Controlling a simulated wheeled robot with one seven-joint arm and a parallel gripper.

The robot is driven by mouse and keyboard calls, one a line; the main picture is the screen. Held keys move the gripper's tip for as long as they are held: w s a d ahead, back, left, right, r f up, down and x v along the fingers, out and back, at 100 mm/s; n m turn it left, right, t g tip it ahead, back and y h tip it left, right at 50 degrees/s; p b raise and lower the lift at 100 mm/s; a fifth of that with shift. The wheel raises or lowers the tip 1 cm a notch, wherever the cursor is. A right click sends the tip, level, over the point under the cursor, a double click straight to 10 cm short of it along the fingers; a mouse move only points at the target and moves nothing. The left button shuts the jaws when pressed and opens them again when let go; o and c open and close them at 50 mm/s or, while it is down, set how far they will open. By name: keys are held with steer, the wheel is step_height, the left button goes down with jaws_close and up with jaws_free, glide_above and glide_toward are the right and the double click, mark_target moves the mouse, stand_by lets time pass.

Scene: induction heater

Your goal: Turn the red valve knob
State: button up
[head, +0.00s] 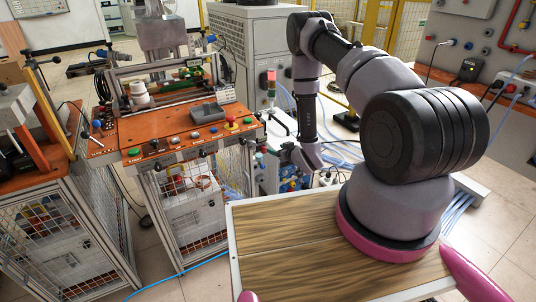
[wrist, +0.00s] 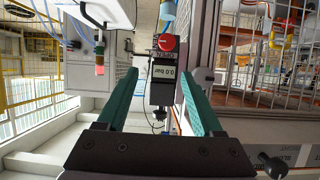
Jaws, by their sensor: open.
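The red valve knob (wrist: 167,43) is round and sits at the upper middle of the wrist view, on the end of a dark unit. That unit has a small display (wrist: 162,77) reading "0.0 bar", shown upside down. My gripper (wrist: 156,72) has two green fingers, spread wide with nothing between their pads. The knob and its unit show in the gap between the fingers, nearer the right finger, and the knob appears beyond the fingertips and untouched. In the head view my arm reaches down beside the orange bench, and the knob cannot be made out there.
The orange bench (head: 118,130) stands left of my arm, with buttons along its front and a mesh cage (head: 185,212) below. A grey cabinet (head: 262,45) and a red-green signal light (head: 271,80) stand behind. Blue hoses (head: 345,150) run across the floor.

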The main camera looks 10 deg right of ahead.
mark_target(265, 150)
steer(key=x, duration=0.3)
steer(key=f+x, duration=0.1)
steer(key=x, duration=0.2)
steer(key=s+x, duration=0.1)
steer(key=x, duration=0.3)
steer(key=shift+a+f, duration=0.35)
steer(key=shift+f, duration=0.05)
jaws_close()
